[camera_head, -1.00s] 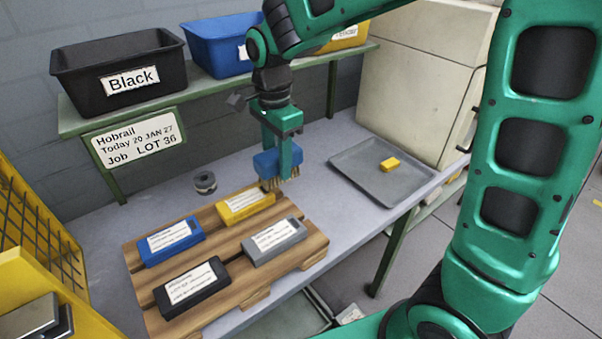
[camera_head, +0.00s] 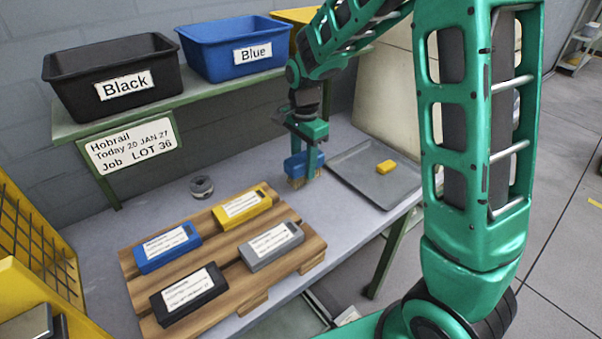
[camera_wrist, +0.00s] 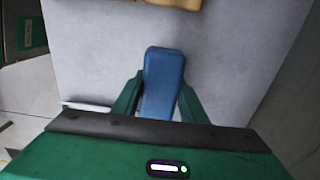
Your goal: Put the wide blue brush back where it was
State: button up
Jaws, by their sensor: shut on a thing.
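The wide blue brush (camera_head: 300,167) has a blue body with tan bristles underneath. My gripper (camera_head: 305,160) is shut on it and holds it over the grey table, between the pallet and the grey tray. In the wrist view the brush (camera_wrist: 163,85) lies between the two green fingers (camera_wrist: 160,98). Whether the bristles touch the table I cannot tell. The spot it came from is not marked in these views.
A wooden pallet (camera_head: 230,276) bears blue, yellow, grey and black labelled blocks. A grey tray (camera_head: 350,170) holds a small yellow piece (camera_head: 386,167). A round grey part (camera_head: 201,187) lies behind the pallet. Black (camera_head: 75,65) and blue (camera_head: 215,60) bins stand on the shelf above.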

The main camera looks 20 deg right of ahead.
aim_at(303, 173)
jog(key=shift+f, duration=1.65)
jog(key=shift+f, duration=0.1)
jog(key=o, duration=1.4)
notch_tip(303, 173, up, 12)
jog(key=shift+r, duration=0.1)
